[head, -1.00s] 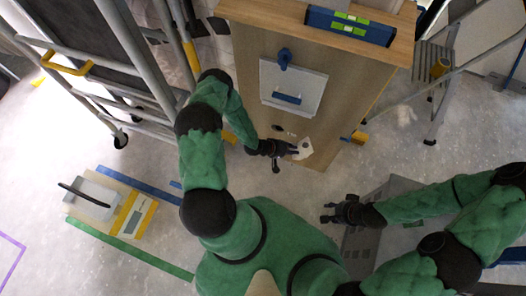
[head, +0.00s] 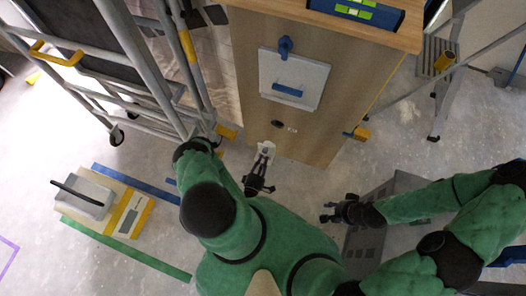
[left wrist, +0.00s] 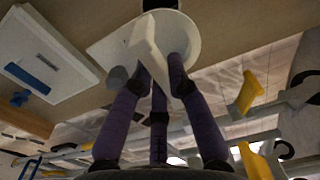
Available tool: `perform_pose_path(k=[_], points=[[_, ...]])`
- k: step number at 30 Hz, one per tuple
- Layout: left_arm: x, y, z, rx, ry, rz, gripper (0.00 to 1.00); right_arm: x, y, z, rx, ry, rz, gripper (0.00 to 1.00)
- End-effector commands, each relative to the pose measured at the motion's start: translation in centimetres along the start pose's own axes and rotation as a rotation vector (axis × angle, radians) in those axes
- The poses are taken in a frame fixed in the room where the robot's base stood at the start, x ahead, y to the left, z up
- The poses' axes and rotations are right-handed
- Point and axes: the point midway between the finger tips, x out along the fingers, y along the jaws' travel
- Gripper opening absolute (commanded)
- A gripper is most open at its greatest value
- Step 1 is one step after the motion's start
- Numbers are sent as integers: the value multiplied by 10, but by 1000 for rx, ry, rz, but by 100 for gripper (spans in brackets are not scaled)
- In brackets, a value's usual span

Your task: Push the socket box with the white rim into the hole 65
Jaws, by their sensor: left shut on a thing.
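The socket box with the white rim (head: 266,149) is in front of the lower part of the wooden panel (head: 255,100). My left gripper (head: 262,168) is shut on it from below. In the left wrist view the round white rim (left wrist: 103,47) shows beyond the three fingers, with a flat white piece between them. The dark round hole (head: 277,124) in the panel is above and slightly right of the box in the head view, with a small label, hard to read, beside it. The box looks apart from the hole. My right gripper (head: 326,212) is empty, its fingers apart, over a grey box.
A white plate (head: 293,80) with blue handles is on the panel above the hole. A level (head: 355,8) lies on top. A metal scaffold (head: 150,90) stands left, a ladder (head: 440,80) right. The grey box (head: 365,245) is under my right arm.

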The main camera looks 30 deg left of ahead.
Motion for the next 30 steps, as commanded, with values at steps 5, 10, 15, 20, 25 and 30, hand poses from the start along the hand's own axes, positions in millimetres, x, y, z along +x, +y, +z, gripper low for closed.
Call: perform_pose_path(k=[5,10,15,20,25,30], points=[[12,1,1,0,-5,2,0,-1,0,0,0,0,0,40],[27,2,2,0,-5,2,0,-2,-1,0,0,0,0,40],[41,1,1,0,-5,2,0,-2,-1,0,0,0,0,40],[55,2,1,1,-4,2,0,-2,-1,0,0,0,0,40],[70,1,1,1,-5,1,0,-1,0,0,0,0,0,40],[84,2,2,0,-5,2,0,0,0,0,0,0,0,40]])
